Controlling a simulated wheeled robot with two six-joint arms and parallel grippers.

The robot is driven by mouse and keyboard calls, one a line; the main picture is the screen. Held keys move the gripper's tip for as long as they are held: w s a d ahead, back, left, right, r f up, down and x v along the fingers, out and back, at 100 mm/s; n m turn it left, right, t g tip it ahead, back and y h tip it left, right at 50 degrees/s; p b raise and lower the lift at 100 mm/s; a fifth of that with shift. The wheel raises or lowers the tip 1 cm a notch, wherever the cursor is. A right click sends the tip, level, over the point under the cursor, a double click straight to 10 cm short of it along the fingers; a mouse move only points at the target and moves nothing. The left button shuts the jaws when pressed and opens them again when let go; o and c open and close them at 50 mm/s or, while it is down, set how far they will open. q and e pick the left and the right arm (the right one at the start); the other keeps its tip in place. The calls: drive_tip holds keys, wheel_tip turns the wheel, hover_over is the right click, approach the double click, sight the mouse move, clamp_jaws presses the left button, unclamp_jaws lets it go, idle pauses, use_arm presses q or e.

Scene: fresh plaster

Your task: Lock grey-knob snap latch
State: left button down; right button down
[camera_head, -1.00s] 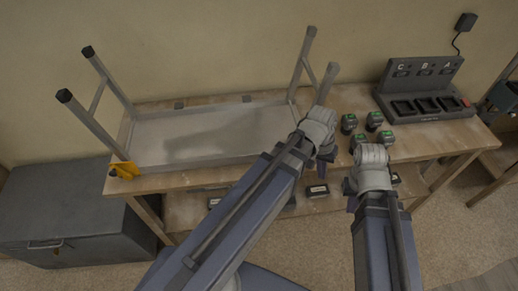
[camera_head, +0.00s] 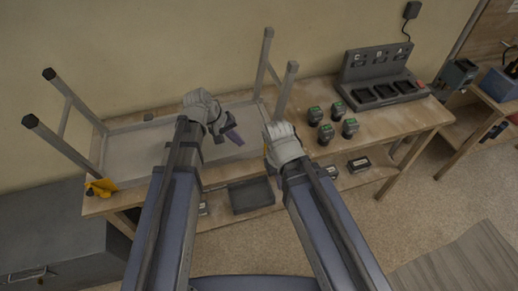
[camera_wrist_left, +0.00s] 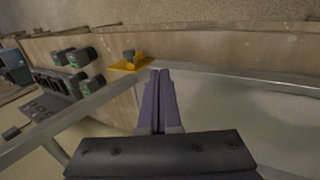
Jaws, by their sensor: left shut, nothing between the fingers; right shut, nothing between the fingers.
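A yellow bracket with a small grey knob (camera_wrist_left: 129,55) shows in the left wrist view, at the table frame's edge beside a raised leg. Another yellow bracket (camera_head: 101,187) is at the near left corner of the upturned folding table (camera_head: 136,143) in the head view; its knob colour is unclear. My left gripper (camera_head: 234,136) is shut and empty above the table's underside. Its purple fingers (camera_wrist_left: 159,98) are together and appear close to the knobbed bracket, without clear contact. My right gripper (camera_head: 270,150) is shut by the table's near right corner, its fingers mostly hidden.
Several green-topped batteries (camera_head: 326,133) stand on the bench (camera_head: 405,123) to the right, before a charger (camera_head: 383,78). The table's legs (camera_head: 287,90) stick up at both ends. A dark tray (camera_head: 250,195) is on the lower shelf. A grey cabinet (camera_head: 50,235) is at the left.

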use_arm(q)
drive_tip(key=b+x, duration=0.9)
drive_tip(key=x, duration=0.2)
drive_tip(key=shift+a+b, duration=0.1)
drive_tip(key=shift+b, duration=0.25)
drive_tip(key=shift+w+d+r+p, duration=0.2)
drive_tip(key=shift+d+r+p, duration=0.2)
drive_tip(key=shift+d, duration=0.15)
drive_tip(key=shift+w+d+r+p, duration=0.2)
drive_tip(key=shift+d+r+p, duration=0.15)
drive_tip(key=shift+d, duration=0.25)
drive_tip(key=shift+w+d, duration=0.15)
drive_tip(key=shift+d, duration=0.45)
drive_tip(key=shift+r, duration=0.1)
